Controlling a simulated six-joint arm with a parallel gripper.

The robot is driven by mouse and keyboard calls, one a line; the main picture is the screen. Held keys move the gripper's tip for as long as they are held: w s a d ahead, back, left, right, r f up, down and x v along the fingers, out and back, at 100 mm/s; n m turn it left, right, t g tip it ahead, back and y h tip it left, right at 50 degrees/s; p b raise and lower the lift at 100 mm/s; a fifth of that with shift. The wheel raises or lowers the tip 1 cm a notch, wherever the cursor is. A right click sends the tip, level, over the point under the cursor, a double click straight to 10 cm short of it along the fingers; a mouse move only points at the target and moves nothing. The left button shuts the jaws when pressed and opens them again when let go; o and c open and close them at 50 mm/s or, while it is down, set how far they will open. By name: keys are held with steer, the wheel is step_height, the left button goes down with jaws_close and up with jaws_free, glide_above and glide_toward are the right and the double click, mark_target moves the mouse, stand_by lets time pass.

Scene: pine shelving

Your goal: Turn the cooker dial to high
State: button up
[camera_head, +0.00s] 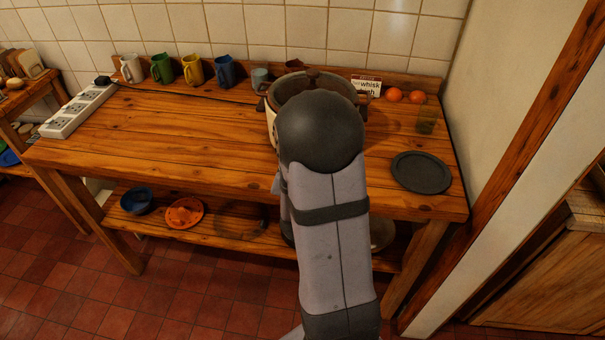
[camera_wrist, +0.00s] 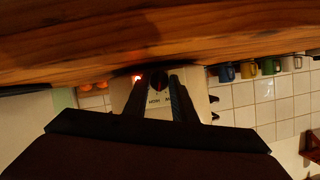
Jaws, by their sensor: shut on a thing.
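The cooker (camera_head: 271,122) is a cream pot-shaped appliance with a dark rim, standing at the back of the wooden table. My arm hides most of its front in the head view. In the wrist view, which is upside down, its pale front panel (camera_wrist: 200,92) shows with a dark round dial (camera_wrist: 157,82) that has a red mark. Small lettering on the panel is too small to read surely. My gripper (camera_wrist: 158,88) is shut on the dial, one dark finger on each side. A small orange-red light (camera_wrist: 137,77) glows beside it.
Several mugs (camera_head: 192,69) line the back left of the table (camera_head: 190,140). A white power strip (camera_head: 78,110) lies at the left. A dark round plate (camera_head: 421,172), a glass (camera_head: 427,120) and oranges (camera_head: 394,94) are at the right. The table's left middle is clear.

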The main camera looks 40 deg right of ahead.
steer(key=shift+m, duration=0.3)
steer(key=o, duration=0.6)
steer(key=shift+o, duration=0.2)
steer(key=p, duration=0.3)
steer(key=shift+s+a+r+p, duration=0.1)
steer(key=shift+s+r+p, duration=0.05)
steer(key=shift+r+p, duration=0.2)
steer(key=shift+s+a+r+p, duration=0.1)
steer(key=shift+s+p, duration=0.05)
steer(key=shift+p, duration=1)
